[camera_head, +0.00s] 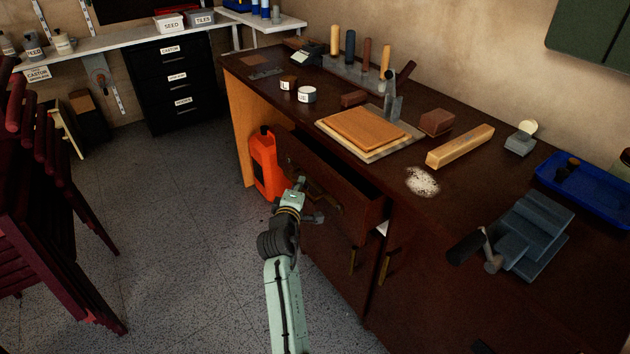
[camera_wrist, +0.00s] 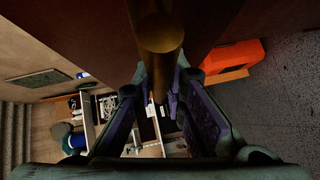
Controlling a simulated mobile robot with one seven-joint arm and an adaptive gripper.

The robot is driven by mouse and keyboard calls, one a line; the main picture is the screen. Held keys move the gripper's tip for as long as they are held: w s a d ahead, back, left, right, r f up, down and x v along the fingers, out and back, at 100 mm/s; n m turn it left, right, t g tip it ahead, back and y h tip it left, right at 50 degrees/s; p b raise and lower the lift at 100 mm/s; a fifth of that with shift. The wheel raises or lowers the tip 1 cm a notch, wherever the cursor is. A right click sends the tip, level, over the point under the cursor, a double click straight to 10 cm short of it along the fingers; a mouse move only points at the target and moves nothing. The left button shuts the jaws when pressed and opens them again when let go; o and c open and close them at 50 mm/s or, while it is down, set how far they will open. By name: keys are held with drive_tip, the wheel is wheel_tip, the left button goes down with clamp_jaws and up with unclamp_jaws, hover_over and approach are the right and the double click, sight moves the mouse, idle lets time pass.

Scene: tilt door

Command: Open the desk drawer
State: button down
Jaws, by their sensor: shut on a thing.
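The dark brown desk (camera_head: 400,190) stands along the wall. Its drawer (camera_head: 362,212) is partly pulled out, with a dark gap showing behind its front. My gripper (camera_head: 307,208) is at the drawer front, by the brass handle (camera_head: 325,197). In the wrist view the brass handle (camera_wrist: 158,38) lies between the fingers of my gripper (camera_wrist: 160,95), which are closed on it. The brown surface beside it fills the top of that view. The fingers partly hide the handle, and the drawer's inside is mostly dark.
An orange jug (camera_head: 266,165) stands on the floor beside the desk, left of my gripper. Cupboard doors with brass handles (camera_head: 353,260) are below the drawer. Dark red stacked furniture (camera_head: 45,190) stands at left. The floor (camera_head: 190,215) between is clear.

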drive_tip(key=s+a+b, duration=0.1)
drive_tip(key=s+a, duration=0.8)
drive_tip(key=a, duration=0.4)
drive_tip(key=shift+s, duration=0.25)
drive_tip(key=c, duration=1.6)
unclamp_jaws()
drive_tip(key=v, duration=1.2)
drive_tip(key=shift+a, duration=0.15)
